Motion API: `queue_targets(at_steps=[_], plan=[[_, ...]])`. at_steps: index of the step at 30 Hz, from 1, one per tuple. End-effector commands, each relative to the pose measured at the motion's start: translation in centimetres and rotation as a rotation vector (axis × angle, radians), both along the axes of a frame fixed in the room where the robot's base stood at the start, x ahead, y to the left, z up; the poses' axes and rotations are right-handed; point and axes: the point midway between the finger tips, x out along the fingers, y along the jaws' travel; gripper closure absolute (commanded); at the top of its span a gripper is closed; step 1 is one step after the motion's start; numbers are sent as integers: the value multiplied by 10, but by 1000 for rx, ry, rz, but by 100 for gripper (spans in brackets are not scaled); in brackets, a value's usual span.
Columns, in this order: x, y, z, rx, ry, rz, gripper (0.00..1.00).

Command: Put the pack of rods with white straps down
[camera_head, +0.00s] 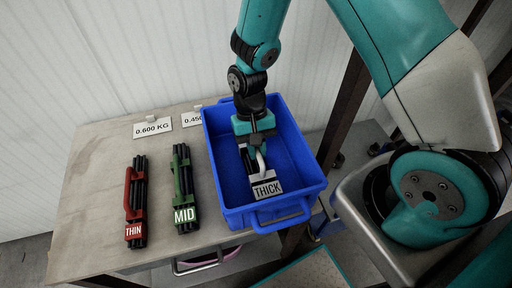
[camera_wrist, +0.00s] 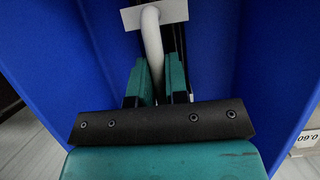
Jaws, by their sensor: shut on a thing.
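The pack of rods with white straps (camera_head: 266,187) bears the label "THICK" and is inside the blue bin (camera_head: 237,181) in the head view. My gripper (camera_head: 258,147) reaches down into the bin and is shut on the pack's white handle. In the wrist view my gripper (camera_wrist: 158,82) has its two teal fingers on either side of the white handle (camera_wrist: 152,40). Dark rods show behind the handle, with blue bin walls on both sides. Whether the pack touches the bin floor I cannot tell.
A red-strapped pack labelled "THIN" (camera_head: 136,203) and a green-strapped pack labelled "MID" (camera_head: 184,190) lie on the table (camera_head: 90,200), left of the bin. Weight cards (camera_head: 152,127) stand at the table's back. A dark post (camera_head: 345,105) rises right of the bin.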

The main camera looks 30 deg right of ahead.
Motion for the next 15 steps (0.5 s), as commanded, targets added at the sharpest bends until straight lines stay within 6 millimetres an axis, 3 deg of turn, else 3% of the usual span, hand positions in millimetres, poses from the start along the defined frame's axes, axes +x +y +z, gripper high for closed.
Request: queue_targets(at_steps=[5,6,8,15], plan=[[0,0,-4,0,0,0,100],[0,0,-3,0,0,0,76],[0,0,-3,0,0,0,63],[0,0,-2,0,0,0,60]])
